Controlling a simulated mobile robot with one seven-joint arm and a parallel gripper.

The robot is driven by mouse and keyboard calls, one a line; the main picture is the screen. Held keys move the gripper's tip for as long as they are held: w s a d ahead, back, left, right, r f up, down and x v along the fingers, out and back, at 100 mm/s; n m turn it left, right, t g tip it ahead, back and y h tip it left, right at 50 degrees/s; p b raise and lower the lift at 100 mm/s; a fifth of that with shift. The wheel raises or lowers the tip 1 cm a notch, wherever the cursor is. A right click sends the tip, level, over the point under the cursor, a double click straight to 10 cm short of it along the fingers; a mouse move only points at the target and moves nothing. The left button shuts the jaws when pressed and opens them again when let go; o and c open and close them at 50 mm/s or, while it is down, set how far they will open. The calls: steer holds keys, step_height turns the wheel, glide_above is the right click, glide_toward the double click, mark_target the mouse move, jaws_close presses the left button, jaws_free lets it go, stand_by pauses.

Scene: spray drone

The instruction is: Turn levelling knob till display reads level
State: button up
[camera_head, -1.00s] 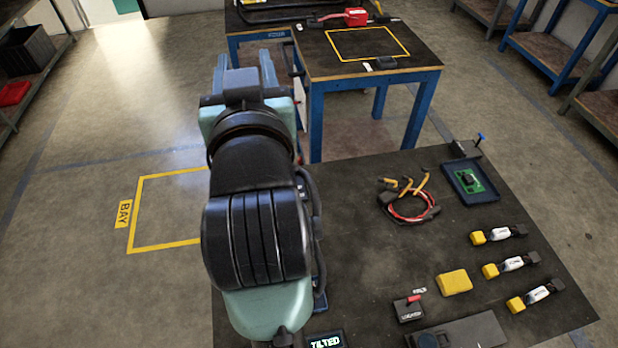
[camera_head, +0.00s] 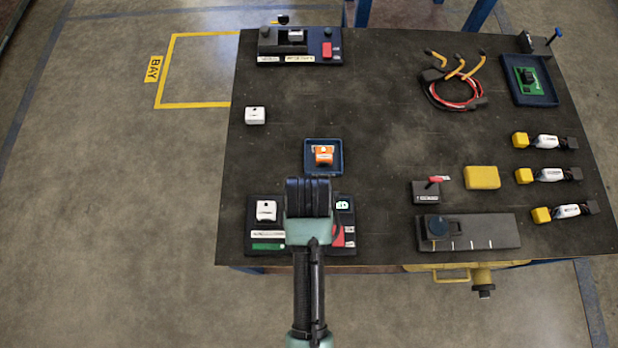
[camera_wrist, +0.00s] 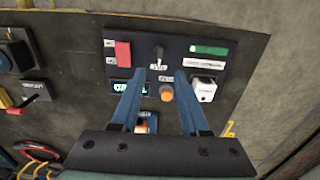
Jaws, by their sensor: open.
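The orange levelling knob (camera_wrist: 166,92) stands on a dark control panel (camera_wrist: 222,70). My gripper (camera_wrist: 158,76) is open, with its two blue fingers on either side of the knob in the wrist view. I cannot tell whether either finger touches it. The small display (camera_wrist: 128,87) beside the knob shows green text, partly covered by the left finger and too small to read. It also shows in the head view (camera_head: 344,206). In the head view my wrist hides the knob and fingertips.
The panel also carries a toggle switch (camera_wrist: 158,54), a red rocker (camera_wrist: 123,50) and a white block (camera_head: 266,210). A blue tray (camera_head: 309,171) with an orange part stands just behind. The table's middle is clear.

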step_height(320, 180, down, 9)
steer(key=shift+b, duration=0.7)
jaws_close()
